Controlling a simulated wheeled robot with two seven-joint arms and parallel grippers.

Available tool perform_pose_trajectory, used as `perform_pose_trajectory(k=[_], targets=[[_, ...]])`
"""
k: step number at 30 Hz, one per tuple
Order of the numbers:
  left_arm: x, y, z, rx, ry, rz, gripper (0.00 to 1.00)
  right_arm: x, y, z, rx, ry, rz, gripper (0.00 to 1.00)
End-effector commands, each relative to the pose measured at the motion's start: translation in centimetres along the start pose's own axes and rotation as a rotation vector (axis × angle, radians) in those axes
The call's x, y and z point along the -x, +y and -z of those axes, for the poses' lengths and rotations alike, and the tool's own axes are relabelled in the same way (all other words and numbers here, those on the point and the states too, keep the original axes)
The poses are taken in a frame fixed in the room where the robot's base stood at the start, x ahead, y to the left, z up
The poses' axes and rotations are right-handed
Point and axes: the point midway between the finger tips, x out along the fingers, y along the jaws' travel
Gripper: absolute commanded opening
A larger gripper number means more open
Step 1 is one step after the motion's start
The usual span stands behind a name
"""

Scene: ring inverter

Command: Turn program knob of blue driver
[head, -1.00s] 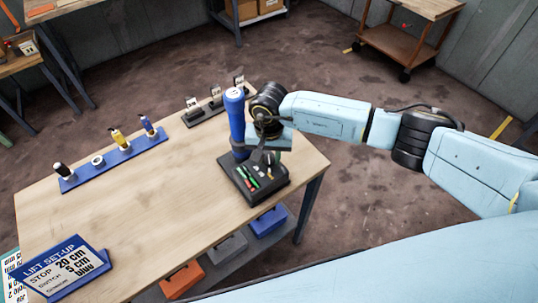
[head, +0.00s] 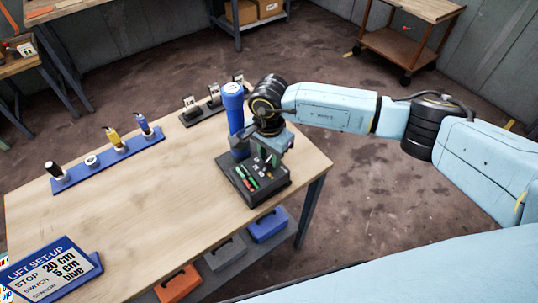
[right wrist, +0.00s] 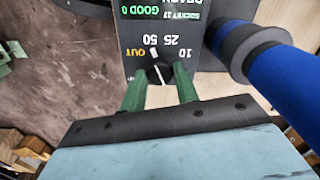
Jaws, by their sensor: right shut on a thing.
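A blue driver (head: 234,112) stands upright at the far side of a black control box (head: 250,190) on the table. In the right wrist view its blue and dark grey body (right wrist: 275,70) is at the right. The box's panel (right wrist: 135,42) shows upside down there, with a dial marked OUT, 50, 25 and 10. My right gripper (right wrist: 159,84) has its green fingers on either side of a dark knob (right wrist: 158,72) with a white pointer line, and is shut on it. In the head view the right gripper (head: 268,158) is over the box and partly hides it. My left gripper is not in view.
A blue rack (head: 110,168) with several tools lies at the table's left back. A dark stand (head: 205,112) with small cards is behind the driver. A lift set-up sign (head: 50,272) stands at the near left. The table's middle (head: 165,200) is clear.

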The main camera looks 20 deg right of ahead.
Motion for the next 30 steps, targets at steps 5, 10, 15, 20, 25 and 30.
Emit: perform_pose_trajectory(k=[5,10,15,20,25,30], targets=[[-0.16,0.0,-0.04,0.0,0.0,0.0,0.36,0.05,-0.01,0.07,-0.027,0.002,0.0,0.08],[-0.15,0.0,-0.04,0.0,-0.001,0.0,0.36,0.08,-0.01,0.07,-0.032,0.002,0.0,0.08],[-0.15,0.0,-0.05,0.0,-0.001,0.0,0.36,0.09,-0.02,0.08,-0.031,0.002,0.0,0.08],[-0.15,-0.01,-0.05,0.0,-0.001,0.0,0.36,0.08,-0.02,0.07,-0.031,0.001,0.0,0.45],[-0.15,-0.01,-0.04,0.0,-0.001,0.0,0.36,0.05,-0.01,0.04,-0.03,0.001,0.0,0.52],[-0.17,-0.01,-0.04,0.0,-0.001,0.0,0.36,0.13,-0.01,0.03,-0.03,0.001,0.0,0.52]])
